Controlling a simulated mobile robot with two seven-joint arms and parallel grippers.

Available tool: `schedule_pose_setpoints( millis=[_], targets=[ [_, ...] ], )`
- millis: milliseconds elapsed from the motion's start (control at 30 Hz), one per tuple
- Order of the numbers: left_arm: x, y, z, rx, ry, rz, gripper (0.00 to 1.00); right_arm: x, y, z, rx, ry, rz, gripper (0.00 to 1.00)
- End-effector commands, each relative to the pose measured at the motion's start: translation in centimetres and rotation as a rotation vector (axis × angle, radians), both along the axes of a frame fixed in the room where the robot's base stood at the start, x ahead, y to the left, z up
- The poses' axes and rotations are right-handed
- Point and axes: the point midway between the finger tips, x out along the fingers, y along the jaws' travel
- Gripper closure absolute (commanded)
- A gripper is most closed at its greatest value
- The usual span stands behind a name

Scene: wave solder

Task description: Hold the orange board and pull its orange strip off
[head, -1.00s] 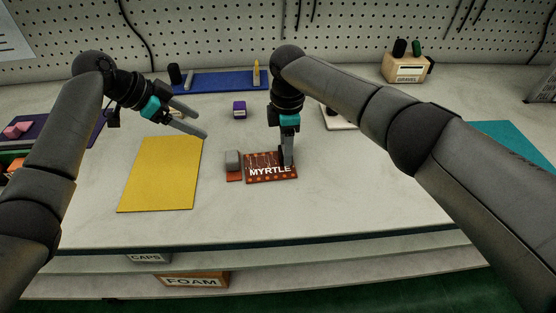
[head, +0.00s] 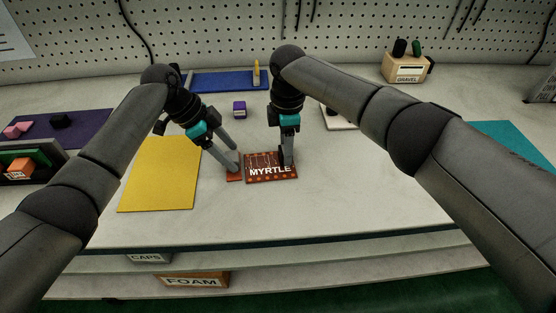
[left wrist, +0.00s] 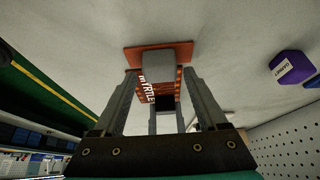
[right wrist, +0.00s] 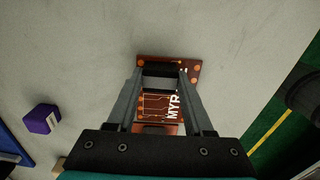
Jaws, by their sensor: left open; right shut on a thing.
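The orange-brown board (head: 271,178), marked MYRTLE, lies flat on the bench; it also shows in the right wrist view (right wrist: 154,103). My right gripper (head: 286,162) points down over it, shut on a dark raised part (right wrist: 160,70) of the board. The orange strip (head: 234,178) lies along the board's left edge. In the left wrist view the strip (left wrist: 135,56) carries a grey block (left wrist: 157,66). My left gripper (head: 234,161) is open, tilted down at the strip, its fingers either side of the block. In the head view these fingers hide the block.
A yellow mat (head: 158,175) lies left of the board, with a small purple box (head: 239,109) behind it. A blue mat (head: 225,82) and a GRAVEL box (head: 405,68) stand at the back. The bench in front of the board is clear.

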Motion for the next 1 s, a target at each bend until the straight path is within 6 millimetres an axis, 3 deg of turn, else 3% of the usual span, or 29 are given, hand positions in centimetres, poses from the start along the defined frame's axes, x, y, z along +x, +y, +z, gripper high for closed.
schedule_pose_setpoints(
  millis=[200, 600, 1000],
  targets=[
    [0.1, -0.9, -1.7, 0.000, 0.000, 0.000, 0.25, 0.0, 0.0, 0.0, 0.001, 0.000, 0.000, 1.00],
    [0.1, -1.0, -2.2, 0.001, 0.000, 0.000, 0.26, 0.0, 0.1, 0.0, 0.001, -0.001, 0.001, 1.00],
    [0.0, -1.0, -2.3, 0.004, 0.003, 0.000, 0.71, 0.0, 0.1, 0.0, 0.001, -0.001, 0.001, 1.00]
  ],
)
